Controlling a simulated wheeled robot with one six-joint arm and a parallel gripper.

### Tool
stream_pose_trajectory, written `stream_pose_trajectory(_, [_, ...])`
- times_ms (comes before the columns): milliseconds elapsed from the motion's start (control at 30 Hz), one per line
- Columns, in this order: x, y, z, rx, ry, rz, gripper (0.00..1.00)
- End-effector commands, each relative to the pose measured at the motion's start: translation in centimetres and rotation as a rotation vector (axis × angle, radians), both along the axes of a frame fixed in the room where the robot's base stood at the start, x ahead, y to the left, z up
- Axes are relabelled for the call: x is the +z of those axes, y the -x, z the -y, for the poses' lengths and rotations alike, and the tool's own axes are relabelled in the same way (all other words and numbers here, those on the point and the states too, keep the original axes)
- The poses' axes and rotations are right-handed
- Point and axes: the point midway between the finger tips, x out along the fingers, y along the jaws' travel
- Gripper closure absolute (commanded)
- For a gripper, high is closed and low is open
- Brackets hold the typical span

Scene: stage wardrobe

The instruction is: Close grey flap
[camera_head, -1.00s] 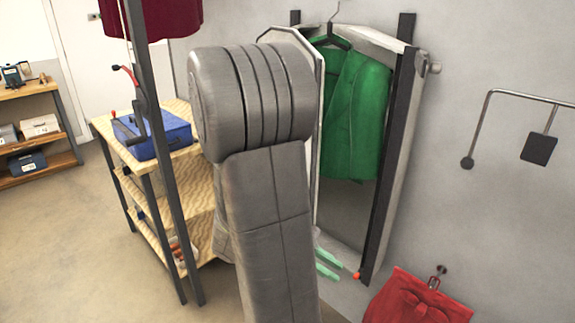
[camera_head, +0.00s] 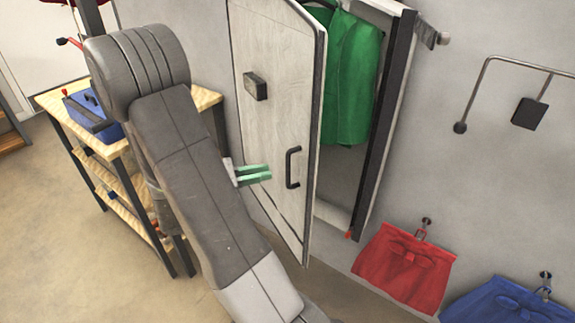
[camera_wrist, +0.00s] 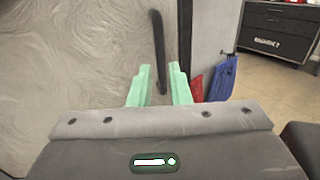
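The grey flap (camera_head: 275,95) is a pale grey, wood-grained door of the wall cabinet, standing open with its face towards me. It carries a black bar handle (camera_head: 292,167) near its free edge, and a small dark plate higher up. My gripper (camera_head: 268,173) is just left of the handle, its pale green fingers pointing at it, with a small gap. In the wrist view the fingers (camera_wrist: 160,72) are apart, and the handle (camera_wrist: 157,40) shows between and beyond them against the flap's face (camera_wrist: 80,60). Nothing is held.
A green jacket (camera_head: 352,80) hangs inside the open cabinet, whose dark frame (camera_head: 385,125) stands right of the flap. Red (camera_head: 405,265) and blue (camera_head: 505,305) cloth items hang on the wall lower right. A wooden shelf unit (camera_head: 205,98) with a blue box (camera_head: 95,113) stands left.

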Motion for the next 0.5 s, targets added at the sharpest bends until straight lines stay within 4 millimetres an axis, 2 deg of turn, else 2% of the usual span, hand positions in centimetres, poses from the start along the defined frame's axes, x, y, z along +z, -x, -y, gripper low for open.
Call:
stream_pose_trajectory(33, [0.1, -0.3, 1.1, -0.005, 0.001, -0.001, 0.83])
stream_pose_trajectory(200, [0.1, -1.1, 3.8, -0.005, 0.001, 0.0, 0.83])
stream_pose_trajectory(500, [0.1, -2.1, 6.7, -0.002, -0.001, 0.001, 0.83])
